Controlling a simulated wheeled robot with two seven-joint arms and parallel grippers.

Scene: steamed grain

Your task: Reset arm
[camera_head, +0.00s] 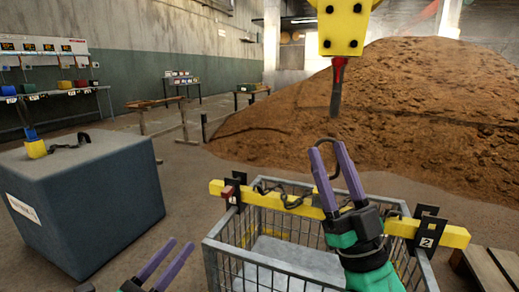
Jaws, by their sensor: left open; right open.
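My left gripper (171,262) is low at the bottom edge of the picture, left of the wire basket (222,262). Its two purple fingers are apart with nothing between them. My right gripper (328,160) is over the basket, in front of the yellow bar (278,199) that lies across it. Its purple fingers point up and are apart. A dark loop, perhaps a cable or handle, shows at its fingers; I cannot tell whether they touch it. The gripper hides part of the bar and basket.
A dark grey box (95,205) with a small yellow-and-blue item (36,147) on top stands at left. A large brown grain heap (420,100) fills the back right. A wooden pallet (492,268) lies at lower right.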

